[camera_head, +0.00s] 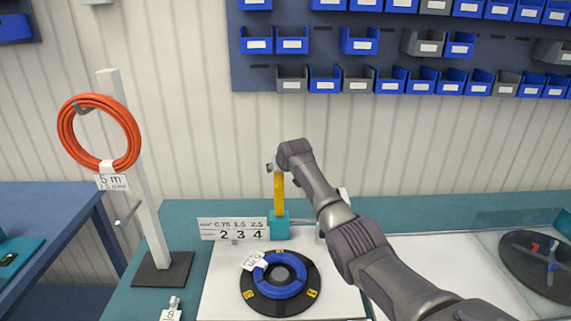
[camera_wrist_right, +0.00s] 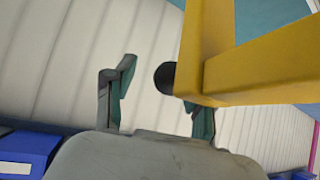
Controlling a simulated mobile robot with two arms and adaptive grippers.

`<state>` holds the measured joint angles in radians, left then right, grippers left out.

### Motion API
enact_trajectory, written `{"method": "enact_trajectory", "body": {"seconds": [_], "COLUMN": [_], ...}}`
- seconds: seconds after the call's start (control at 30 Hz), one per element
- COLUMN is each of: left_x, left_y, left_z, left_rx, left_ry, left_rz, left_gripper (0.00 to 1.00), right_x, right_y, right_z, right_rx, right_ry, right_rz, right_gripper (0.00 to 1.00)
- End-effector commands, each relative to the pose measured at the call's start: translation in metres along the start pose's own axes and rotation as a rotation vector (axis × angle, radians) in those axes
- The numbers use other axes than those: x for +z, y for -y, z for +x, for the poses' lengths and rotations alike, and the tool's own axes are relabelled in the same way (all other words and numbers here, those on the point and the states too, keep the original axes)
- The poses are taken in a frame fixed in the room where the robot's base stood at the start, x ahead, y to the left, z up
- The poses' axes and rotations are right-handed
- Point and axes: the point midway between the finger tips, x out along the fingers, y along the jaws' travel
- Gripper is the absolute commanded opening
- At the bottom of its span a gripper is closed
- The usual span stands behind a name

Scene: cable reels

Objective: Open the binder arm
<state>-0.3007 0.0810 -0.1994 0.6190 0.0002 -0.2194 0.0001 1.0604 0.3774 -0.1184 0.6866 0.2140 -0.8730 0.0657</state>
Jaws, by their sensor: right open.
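The yellow binder arm (camera_head: 279,196) stands upright on a teal block (camera_head: 279,227) behind the turntable. My right gripper (camera_head: 272,167) is at its upper end, seen small and partly hidden by my wrist. In the right wrist view the yellow binder arm (camera_wrist_right: 255,70) fills the upper right, with a dark round knob (camera_wrist_right: 164,78) at its side. My right gripper (camera_wrist_right: 160,95) is open, and the knob appears between its fingertips, closer to the right finger. Whether they touch cannot be told. My left gripper is out of view.
A blue cable coil (camera_head: 280,287) with a tag lies on the black turntable (camera_head: 312,277). A number sign (camera_head: 233,230) stands behind it. An orange coil (camera_head: 127,128) hangs on a white post (camera_head: 150,220) at left. Blue and grey bins (camera_head: 360,42) line the wall.

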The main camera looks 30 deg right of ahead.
Motion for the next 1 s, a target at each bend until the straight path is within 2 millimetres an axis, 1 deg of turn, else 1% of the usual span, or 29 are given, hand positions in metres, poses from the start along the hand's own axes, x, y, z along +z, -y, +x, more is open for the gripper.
{"method": "enact_trajectory", "body": {"seconds": [0.17,0.5,0.6,0.7,0.8,1.0], "left_x": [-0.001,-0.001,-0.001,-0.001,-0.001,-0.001], "left_y": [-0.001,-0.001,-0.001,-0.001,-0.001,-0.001], "left_z": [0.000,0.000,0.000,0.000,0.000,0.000], "left_rx": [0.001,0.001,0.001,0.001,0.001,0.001], "left_ry": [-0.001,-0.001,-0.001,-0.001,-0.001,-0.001], "left_rz": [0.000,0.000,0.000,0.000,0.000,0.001], "left_gripper": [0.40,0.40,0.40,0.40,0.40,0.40], "right_x": [0.001,0.002,0.002,0.003,0.003,0.003], "right_y": [-0.001,-0.002,-0.003,-0.002,-0.002,-0.003], "right_z": [-0.022,-0.077,-0.091,-0.100,-0.105,-0.106], "right_rx": [0.001,0.003,0.003,0.002,0.003,0.003], "right_ry": [-0.003,-0.001,0.001,0.002,0.004,0.004], "right_rz": [-0.002,-0.002,-0.001,-0.001,0.000,0.000], "right_gripper": [0.55,0.55,0.55,0.55,0.55,0.55]}}
